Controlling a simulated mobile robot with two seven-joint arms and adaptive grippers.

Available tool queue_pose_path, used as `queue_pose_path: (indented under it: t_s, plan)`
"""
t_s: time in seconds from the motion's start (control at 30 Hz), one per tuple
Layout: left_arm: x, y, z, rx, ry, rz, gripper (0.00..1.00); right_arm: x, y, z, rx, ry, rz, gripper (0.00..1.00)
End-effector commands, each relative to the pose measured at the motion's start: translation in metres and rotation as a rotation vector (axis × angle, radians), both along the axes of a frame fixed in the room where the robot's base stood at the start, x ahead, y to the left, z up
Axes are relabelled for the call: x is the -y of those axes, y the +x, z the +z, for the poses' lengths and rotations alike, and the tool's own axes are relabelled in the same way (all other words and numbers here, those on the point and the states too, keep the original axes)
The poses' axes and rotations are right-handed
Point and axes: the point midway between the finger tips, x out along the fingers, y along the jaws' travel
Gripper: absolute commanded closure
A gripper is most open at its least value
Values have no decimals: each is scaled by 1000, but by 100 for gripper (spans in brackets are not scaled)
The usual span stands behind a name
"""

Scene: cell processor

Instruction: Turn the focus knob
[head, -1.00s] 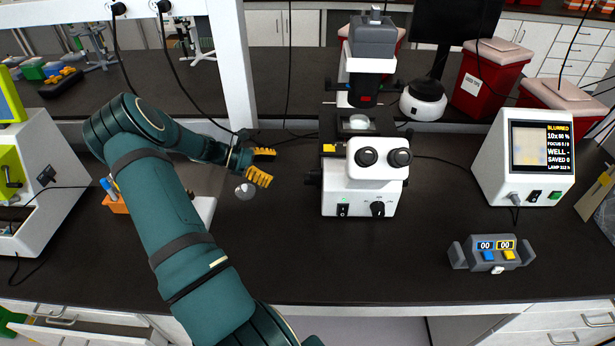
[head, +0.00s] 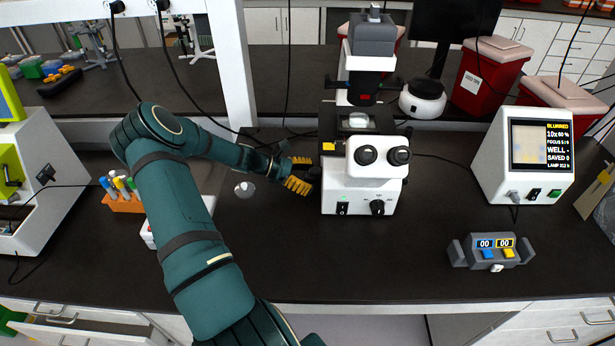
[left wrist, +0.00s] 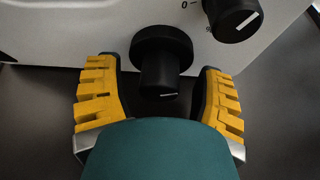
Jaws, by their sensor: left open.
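The white microscope (head: 362,190) stands in the middle of the bench. Its black focus knob (head: 313,174) sticks out from its left side and is partly hidden by my fingers in the head view. In the left wrist view the focus knob (left wrist: 161,62) has a wide rear disc and a narrower front part with a white mark. My left gripper (head: 301,176) is at the knob. In the left wrist view the yellow fingers of the left gripper (left wrist: 160,95) are open, one on each side of the knob, with gaps to it. My right gripper is not in view.
Another black knob (left wrist: 233,18) sits at the upper right of the wrist view. A screen unit (head: 530,150) reading "BLURRED" stands at right, with a grey counter (head: 492,254) before it. A tube rack (head: 124,203) stands left.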

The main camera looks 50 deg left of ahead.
Motion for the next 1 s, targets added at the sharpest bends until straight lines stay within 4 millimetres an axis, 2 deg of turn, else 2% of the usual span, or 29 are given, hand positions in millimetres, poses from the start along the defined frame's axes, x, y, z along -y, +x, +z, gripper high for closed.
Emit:
queue_pose_path:
  t_s: [0.03, 0.07, 0.1, 0.23, 0.27, 0.63, 1.0]
  plan:
    - [0, 0, 0, 0, 0, 0, 32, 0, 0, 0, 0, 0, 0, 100]
    - [0, 0, 0, 0, 0, 0, 37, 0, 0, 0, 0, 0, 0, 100]
    - [0, 0, 0, 0, 0, 0, 51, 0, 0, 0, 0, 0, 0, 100]
    - [0, 0, 0, 0, 0, 0, 97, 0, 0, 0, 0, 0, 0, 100]
    - [0, 0, 0, 0, 0, 0, 100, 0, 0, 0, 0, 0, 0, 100]
    - [0, -1, 0, 31, 36, 1, 100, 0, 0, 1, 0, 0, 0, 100]
    - [0, -2, -1, 199, 234, 3, 100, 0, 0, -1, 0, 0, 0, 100]
